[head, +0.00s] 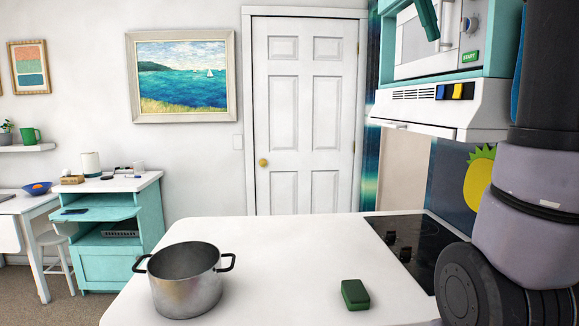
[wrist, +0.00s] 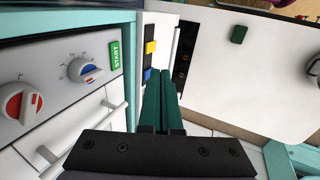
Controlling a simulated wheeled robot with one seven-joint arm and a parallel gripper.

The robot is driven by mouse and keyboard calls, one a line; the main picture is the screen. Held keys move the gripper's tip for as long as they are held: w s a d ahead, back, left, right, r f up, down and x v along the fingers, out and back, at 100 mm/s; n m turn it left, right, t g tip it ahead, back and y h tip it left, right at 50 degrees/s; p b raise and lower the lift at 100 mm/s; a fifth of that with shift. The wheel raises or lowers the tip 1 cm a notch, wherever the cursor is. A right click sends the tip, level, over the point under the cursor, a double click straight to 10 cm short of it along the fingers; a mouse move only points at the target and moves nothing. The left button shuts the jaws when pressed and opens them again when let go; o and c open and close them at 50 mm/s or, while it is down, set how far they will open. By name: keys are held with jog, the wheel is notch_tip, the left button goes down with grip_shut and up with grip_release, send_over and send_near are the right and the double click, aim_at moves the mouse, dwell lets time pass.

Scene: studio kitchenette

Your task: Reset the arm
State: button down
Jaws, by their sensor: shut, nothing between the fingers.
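My gripper (wrist: 161,74) shows in the wrist view with its two teal fingers together and nothing between them. In the head view the teal fingers (head: 428,20) are at the top right, in front of the microwave (head: 415,38). The wrist view shows the microwave's control panel to the left of the fingers, with a red knob (wrist: 20,104), a blue knob (wrist: 86,68) and a green START button (wrist: 115,55). My gripper appears apart from the panel.
Below the microwave is a white range hood (head: 440,105) with coloured switches. A steel pot (head: 186,290) and a green box-like item (head: 355,294) stand on the white counter (head: 280,255), beside a black cooktop (head: 415,240). The counter between pot and green item is clear.

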jog(key=s+a+f+m+t+y, duration=0.1)
jog(key=s+a+f+t+y, duration=0.1)
jog(key=f, duration=0.6)
jog(key=s+a+f+m+t+y, duration=0.1)
jog(key=s+a+f, duration=0.3)
jog(key=f, duration=0.4)
jog(key=s+a+f+m+t+y, duration=0.2)
jog(key=a+f, duration=0.3)
jog(key=f, duration=0.4)
jog(key=shift+s+a+t+y, duration=0.3)
jog(key=shift+s+t+y, duration=0.6)
